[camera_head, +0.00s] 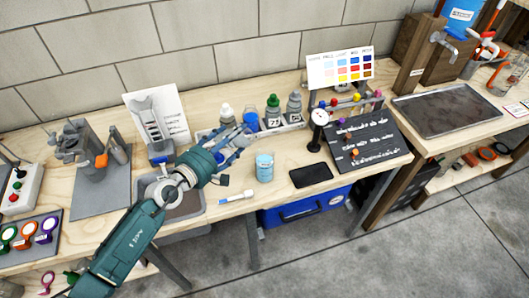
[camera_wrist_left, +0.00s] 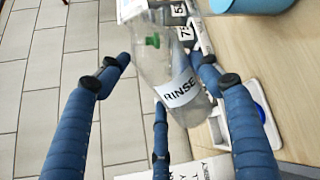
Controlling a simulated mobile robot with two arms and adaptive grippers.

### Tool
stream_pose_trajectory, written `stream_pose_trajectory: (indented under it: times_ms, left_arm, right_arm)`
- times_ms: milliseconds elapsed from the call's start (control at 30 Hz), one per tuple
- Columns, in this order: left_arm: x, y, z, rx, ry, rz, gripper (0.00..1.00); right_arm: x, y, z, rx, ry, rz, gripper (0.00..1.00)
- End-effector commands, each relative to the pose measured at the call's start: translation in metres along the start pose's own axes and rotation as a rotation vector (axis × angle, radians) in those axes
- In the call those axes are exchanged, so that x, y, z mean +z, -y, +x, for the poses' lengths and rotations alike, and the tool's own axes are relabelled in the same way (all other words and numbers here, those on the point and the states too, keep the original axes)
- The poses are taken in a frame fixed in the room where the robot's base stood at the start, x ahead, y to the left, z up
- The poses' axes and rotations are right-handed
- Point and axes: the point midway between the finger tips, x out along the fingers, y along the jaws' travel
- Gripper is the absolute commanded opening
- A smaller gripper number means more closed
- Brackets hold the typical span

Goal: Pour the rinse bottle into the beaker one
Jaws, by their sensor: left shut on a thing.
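The rinse bottle (camera_wrist_left: 176,88) is clear, with a white label reading RINSE. It appears tilted between the blue fingers of my left gripper (camera_wrist_left: 155,85) in the left wrist view. In the head view my left gripper (camera_head: 238,142) is over the bench, near the bottle rack, and is shut on the bottle; its fingers largely hide the bottle there. A clear beaker with pale blue contents (camera_head: 264,168) stands upright on the bench, right of and below the gripper in the picture, apart from it. I cannot read its marking. My right gripper is not in view.
Capped bottles, one with a green cap (camera_head: 273,110), stand in a rack behind the gripper. A dark phone-like slab (camera_head: 311,175) and a white-and-blue marker (camera_head: 237,197) lie near the beaker. A sink (camera_head: 188,210) is under my left arm.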

Motion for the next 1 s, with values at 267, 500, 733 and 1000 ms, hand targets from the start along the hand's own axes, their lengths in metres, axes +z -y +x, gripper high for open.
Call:
stream_pose_trajectory:
  times_ms: [267, 500, 733, 1000]
  left_arm:
    - [0.0007, -0.0022, -0.0001, 0.002, -0.003, 0.016, 0.26]
    - [0.0015, -0.0038, -0.0004, 0.002, -0.006, 0.031, 0.26]
    - [0.0018, -0.0042, -0.0005, 0.002, -0.009, 0.044, 0.26]
    - [0.0026, -0.0059, -0.0009, 0.002, -0.012, 0.06, 0.26]
  right_arm:
    - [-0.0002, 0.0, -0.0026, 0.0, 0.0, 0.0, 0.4]
    - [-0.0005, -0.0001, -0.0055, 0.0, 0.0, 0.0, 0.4]
    - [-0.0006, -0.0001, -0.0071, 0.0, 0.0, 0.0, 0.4]
    - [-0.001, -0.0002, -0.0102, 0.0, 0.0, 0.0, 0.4]
